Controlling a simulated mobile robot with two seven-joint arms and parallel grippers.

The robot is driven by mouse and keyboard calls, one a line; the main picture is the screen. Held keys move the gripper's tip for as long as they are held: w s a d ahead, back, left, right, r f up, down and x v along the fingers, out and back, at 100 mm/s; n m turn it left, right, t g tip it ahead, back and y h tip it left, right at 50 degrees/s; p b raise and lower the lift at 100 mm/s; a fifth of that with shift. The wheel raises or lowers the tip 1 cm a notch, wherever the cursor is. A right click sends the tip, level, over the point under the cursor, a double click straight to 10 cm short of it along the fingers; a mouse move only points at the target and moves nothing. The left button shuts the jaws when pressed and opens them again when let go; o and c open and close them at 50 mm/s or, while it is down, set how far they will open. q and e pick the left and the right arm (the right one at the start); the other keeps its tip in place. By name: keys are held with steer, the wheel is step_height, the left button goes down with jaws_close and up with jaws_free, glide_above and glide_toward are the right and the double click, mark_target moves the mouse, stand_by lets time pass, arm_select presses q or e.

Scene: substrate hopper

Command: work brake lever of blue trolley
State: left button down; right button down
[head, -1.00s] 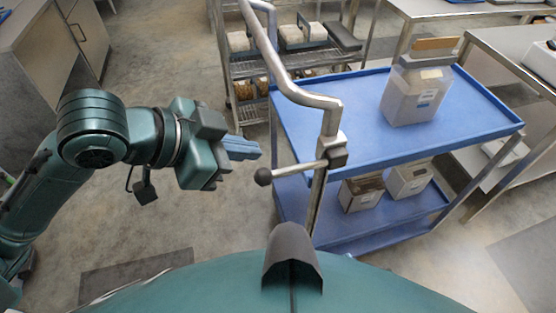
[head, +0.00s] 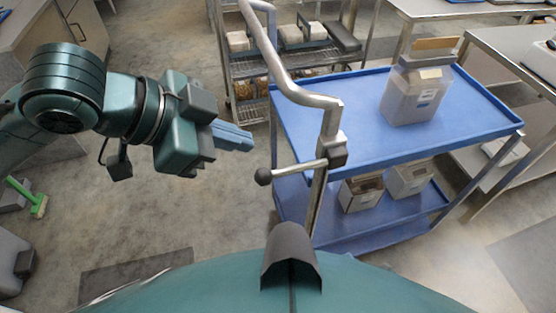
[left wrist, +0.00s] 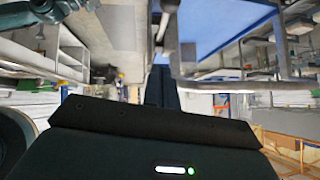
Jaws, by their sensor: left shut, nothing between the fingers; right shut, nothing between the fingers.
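The blue trolley (head: 350,118) stands right of centre in the head view, with a bent metal push handle (head: 300,92) at its near left side. The brake lever (head: 292,170) is a thin rod with a dark ball at its left end, fixed to a clamp on the handle post. My left gripper (head: 250,142) is shut and empty, in the air left of the lever, above and apart from its ball. The left wrist view shows the blue trolley top (left wrist: 225,22) upside down and my gripper's dark fingers (left wrist: 162,88). My right gripper is not in view.
A lidded clear container (head: 415,95) stands on the trolley's top shelf; two smaller boxes (head: 362,193) sit on the lower shelf. A wire rack (head: 255,75) stands behind the handle. A green brush (head: 38,205) is at the left. Floor between my left arm and the trolley is clear.

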arm_select(q)
glide_above(293, 167)
steer(key=s+a, duration=0.3)
step_height(293, 167, down, 6)
steer(key=shift+w+d+f, duration=0.1)
steer(key=shift+w+f, duration=0.15)
steer(key=shift+f, duration=0.45)
steer(key=shift+w+d+f, duration=0.1)
steer(key=shift+w+f, duration=0.15)
steer(key=shift+f, duration=0.45)
steer(key=shift+w+f, duration=0.25)
steer(key=shift+f, duration=0.45)
